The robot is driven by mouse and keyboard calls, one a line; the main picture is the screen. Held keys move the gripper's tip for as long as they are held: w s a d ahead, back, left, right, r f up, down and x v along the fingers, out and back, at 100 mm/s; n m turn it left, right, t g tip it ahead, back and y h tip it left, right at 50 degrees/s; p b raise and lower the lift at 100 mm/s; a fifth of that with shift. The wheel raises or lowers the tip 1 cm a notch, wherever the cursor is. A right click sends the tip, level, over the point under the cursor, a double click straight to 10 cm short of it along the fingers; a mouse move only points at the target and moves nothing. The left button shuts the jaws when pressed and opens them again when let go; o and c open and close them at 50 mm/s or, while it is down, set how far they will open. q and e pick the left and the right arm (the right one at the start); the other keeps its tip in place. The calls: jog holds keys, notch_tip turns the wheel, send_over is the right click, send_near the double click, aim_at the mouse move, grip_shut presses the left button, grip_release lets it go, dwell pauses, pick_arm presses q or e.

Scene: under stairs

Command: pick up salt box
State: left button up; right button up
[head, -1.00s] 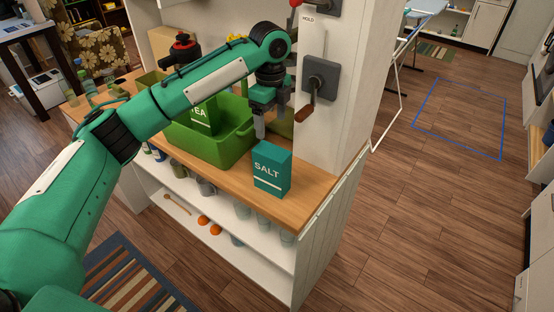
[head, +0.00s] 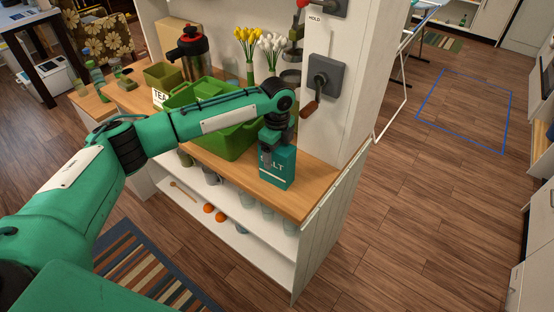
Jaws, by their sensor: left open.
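The teal salt box (head: 282,170) stands upright on the wooden counter (head: 305,203), near its right end and front edge. My left gripper (head: 268,160) points down at the top of the box, and its fingers cover the first letters of the label. The gripper is open. I cannot tell whether a finger touches the box. My right gripper is not in view.
A green bin (head: 222,152) stands left of the box, behind my arm. A pillar with a crank box (head: 325,77) rises behind. Flowers (head: 270,47) and a dark jug (head: 190,52) stand farther back. A shelf with glasses (head: 248,201) lies below the counter.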

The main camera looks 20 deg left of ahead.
pick_arm(q)
jog(key=shift+f, duration=0.1)
jog(key=c, duration=1.3)
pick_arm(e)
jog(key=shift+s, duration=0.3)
pick_arm(q)
notch_tip(320, 180, up, 28)
jog(key=b, duration=0.4)
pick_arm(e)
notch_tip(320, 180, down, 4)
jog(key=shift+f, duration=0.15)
